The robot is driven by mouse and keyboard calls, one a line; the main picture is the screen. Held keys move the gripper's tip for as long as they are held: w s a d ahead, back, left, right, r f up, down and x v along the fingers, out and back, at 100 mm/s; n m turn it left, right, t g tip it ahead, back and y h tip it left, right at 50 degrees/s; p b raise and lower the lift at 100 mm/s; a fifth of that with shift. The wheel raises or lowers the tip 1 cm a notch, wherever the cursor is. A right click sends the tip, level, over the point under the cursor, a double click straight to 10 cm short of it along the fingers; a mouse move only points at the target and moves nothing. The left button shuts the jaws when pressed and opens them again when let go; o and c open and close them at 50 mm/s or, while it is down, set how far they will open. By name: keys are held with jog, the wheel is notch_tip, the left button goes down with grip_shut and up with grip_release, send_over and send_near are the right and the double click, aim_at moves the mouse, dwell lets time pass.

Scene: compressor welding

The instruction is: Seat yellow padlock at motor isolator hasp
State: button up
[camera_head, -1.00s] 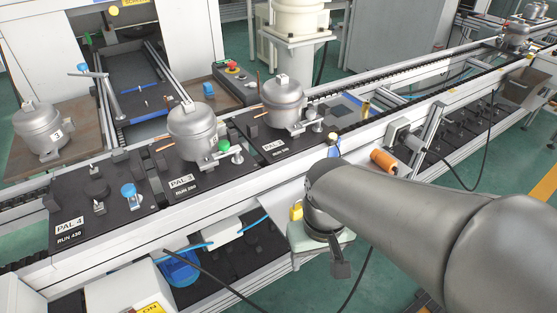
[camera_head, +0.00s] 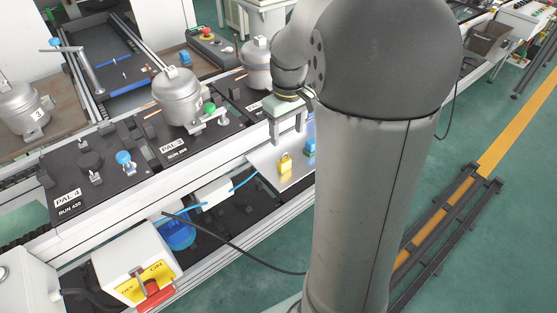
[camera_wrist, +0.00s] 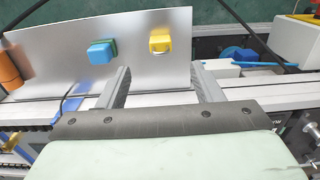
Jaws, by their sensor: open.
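The yellow padlock (camera_head: 285,163) stands on a bare metal shelf (camera_head: 268,156) at the conveyor's side; in the wrist view the padlock (camera_wrist: 160,43) is ahead of the fingers, slightly left of centre between them. My gripper (camera_head: 288,138) is open and empty, fingers pointing down, above and behind the padlock in the head view and apart from it. Both fingers also show in the wrist view (camera_wrist: 163,80). The motor isolator (camera_head: 133,265) is a white box at lower left with a yellow ON plate and a red handle (camera_head: 154,290). I cannot make out the hasp clearly.
A black cable (camera_head: 235,252) and blue motor (camera_head: 178,235) lie between shelf and isolator. Pallets with compressors (camera_head: 177,97) line the conveyor.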

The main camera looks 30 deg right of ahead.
aim_at(286, 162)
notch_tip(286, 162, down, 12)
jog(key=shift+f+p, duration=0.25)
jog(key=shift+p, duration=0.2)
jog(key=c, duration=1.1)
